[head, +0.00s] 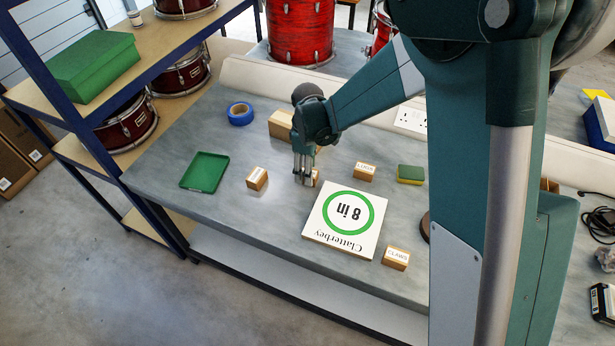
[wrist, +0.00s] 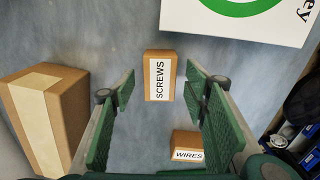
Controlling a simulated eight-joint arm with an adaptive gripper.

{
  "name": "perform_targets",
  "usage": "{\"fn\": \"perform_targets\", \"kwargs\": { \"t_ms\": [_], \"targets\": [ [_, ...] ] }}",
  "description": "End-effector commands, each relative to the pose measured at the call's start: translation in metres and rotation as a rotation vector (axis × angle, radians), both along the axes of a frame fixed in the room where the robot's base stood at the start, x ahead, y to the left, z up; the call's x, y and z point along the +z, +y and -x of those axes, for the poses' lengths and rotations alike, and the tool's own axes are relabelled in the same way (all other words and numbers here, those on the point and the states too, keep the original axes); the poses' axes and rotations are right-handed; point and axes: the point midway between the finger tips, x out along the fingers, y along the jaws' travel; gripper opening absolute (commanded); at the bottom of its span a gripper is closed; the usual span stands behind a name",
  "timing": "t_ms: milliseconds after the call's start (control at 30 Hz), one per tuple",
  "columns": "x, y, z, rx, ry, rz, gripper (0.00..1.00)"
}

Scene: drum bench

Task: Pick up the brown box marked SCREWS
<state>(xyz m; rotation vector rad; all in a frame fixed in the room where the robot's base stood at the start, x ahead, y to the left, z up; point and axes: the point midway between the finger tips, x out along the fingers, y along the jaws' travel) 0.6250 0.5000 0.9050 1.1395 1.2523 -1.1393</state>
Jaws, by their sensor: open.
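The brown box marked SCREWS (wrist: 160,77) shows in the wrist view, lying on the bench ahead of my open fingers, its white label facing up. In the head view a small brown box (head: 316,178), which appears to be it, is partly hidden by my gripper. My gripper (head: 304,177) points down above the bench beside this box. In the wrist view my gripper (wrist: 165,105) has its green-padded fingers wide apart, with nothing held. Whether the fingertips reach down to the box's height is hard to tell.
A box marked WIRES (wrist: 187,147) sits near the right finger. A larger brown box (wrist: 45,115) stands left. The white Clatterbey package (head: 342,222) lies close by. A green tray (head: 204,172), blue tape (head: 240,113) and green-yellow sponge (head: 410,174) are farther off.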

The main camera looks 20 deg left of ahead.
Motion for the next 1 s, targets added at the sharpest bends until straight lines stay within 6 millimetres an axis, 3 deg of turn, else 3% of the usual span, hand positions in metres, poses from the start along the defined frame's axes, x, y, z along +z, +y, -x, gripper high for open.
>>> {"fn": "perform_targets", "kwargs": {
  "t_ms": [233, 833, 1000],
  "targets": [
    [-0.021, 0.000, 0.000, 0.000, 0.000, 0.000, 0.45],
    [-0.023, 0.000, 0.000, 0.000, 0.000, 0.000, 0.45],
    [-0.023, 0.000, 0.000, 0.000, 0.000, 0.000, 0.24]
  ]
}}
